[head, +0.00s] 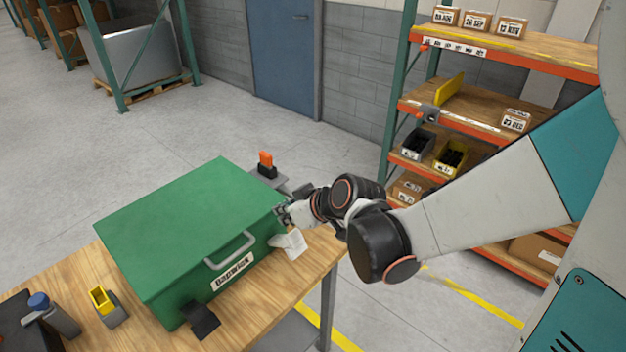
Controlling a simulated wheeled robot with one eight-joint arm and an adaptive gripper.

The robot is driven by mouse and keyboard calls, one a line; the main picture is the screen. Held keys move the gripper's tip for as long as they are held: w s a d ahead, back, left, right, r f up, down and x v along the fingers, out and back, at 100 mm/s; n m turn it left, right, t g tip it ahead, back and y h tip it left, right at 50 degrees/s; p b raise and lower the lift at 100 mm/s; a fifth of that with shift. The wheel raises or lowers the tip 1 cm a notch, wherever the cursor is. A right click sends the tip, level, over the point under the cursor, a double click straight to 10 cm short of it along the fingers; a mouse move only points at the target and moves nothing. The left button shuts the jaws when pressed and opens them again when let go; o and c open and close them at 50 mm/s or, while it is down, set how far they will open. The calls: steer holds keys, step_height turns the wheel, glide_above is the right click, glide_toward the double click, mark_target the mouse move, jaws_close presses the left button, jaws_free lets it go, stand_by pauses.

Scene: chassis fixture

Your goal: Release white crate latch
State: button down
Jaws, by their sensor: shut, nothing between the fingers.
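A green crate (190,220) with a closed lid, a grey handle (230,250) and a printed label (232,272) stands on the wooden table. A white latch (290,244) sticks out low at the right end of its front. A black latch-like piece (201,320) sits at the left end of the same face. My gripper (282,213) is shut and empty beside the crate's right corner, just above the white latch. My arm comes in from the right. Whether the fingertips touch the crate or the latch is hard to tell.
An orange and black clamp-like item (266,165) stands behind the crate. A yellow and grey item (106,305) and a blue-capped bottle (50,314) stand at the table's left. Shelves (475,140) with bins and boxes stand at right. Bare table (265,305) shows in front.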

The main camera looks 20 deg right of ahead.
steer(key=s+d+r+p, duration=0.1)
steer(key=s+d+r, duration=0.1)
steer(key=s+d, duration=0.3)
steer(key=s, duration=0.3)
steer(key=shift+r+p, duration=0.15)
steer(key=shift+p, duration=0.2)
steer(key=shift+d, duration=0.1)
steer(key=s+d+r+m+h+b, duration=0.2)
steer(key=s+d+m, duration=0.1)
steer(key=s, duration=0.1)
steer(key=s+d+r+m+g+h+b, duration=0.1)
steer(key=s+d+r+m+h+b, duration=0.1)
steer(key=s, duration=0.3)
steer(key=shift+s+d+m+h+b, duration=0.25)
steer(key=shift+d+m+h+b, duration=0.1)
steer(key=shift+d+m+h, duration=0.45)
steer(key=shift+a, duration=0.1)
